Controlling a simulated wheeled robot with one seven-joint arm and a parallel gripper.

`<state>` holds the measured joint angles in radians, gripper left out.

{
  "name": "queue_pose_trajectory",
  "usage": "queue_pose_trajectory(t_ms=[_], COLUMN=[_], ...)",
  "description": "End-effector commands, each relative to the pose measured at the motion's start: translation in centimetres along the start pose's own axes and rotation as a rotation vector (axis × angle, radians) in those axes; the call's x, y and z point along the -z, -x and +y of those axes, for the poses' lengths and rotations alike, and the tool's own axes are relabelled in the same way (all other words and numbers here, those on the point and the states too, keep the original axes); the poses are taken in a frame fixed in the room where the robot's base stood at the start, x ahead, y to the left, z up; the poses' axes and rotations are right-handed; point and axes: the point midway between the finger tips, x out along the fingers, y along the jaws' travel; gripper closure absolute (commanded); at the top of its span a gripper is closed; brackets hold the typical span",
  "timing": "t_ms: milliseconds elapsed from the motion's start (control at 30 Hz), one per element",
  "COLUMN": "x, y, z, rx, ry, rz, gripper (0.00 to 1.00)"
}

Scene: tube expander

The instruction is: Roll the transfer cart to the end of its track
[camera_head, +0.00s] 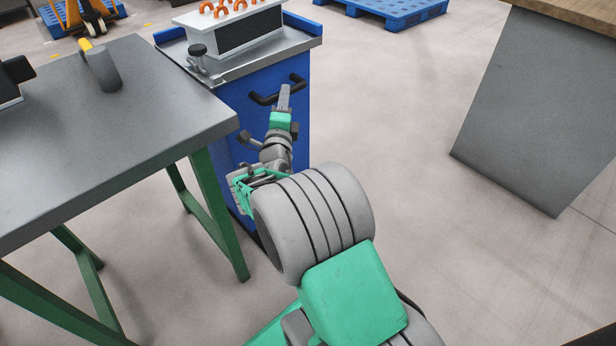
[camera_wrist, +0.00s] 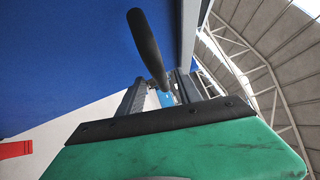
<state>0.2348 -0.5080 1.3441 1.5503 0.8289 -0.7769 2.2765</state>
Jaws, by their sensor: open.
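The transfer cart (camera_head: 238,113) is a blue cabinet with a grey metal top, standing beside the grey table. A black bar handle (camera_head: 263,99) is on its front face; it shows as a dark rod in the wrist view (camera_wrist: 147,45). My gripper (camera_head: 284,92) is at the right part of the handle. In the wrist view its fingers (camera_wrist: 158,92) are apart, and the handle's end reaches toward the gap between them. I cannot tell whether they touch it. The cart's lower part is partly hidden by my arm, and I make out no track.
A white-topped block with orange bent tubes (camera_head: 233,28) sits on the cart. The grey table with green legs (camera_head: 130,100) is close on the left. A grey-sided bench (camera_head: 530,100) stands at the right. Open floor (camera_head: 400,110) lies between. A blue pallet (camera_head: 385,10) is behind.

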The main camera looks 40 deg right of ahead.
Motion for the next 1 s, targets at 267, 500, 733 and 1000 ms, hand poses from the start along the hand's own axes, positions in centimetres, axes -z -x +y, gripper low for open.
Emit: queue_pose_trajectory(t_ms=[267,500,733,1000], x=[0.0,0.0,0.0,-0.2], y=[2.3,3.6,3.5,3.6], z=[0.2,0.0,0.0,0.0], rx=[0.002,0.002,0.001,0.000], ry=[-0.002,-0.001,-0.001,-0.001], rz=[-0.001,0.000,0.000,-0.004], gripper=[0.59,0.59,0.59,0.59])
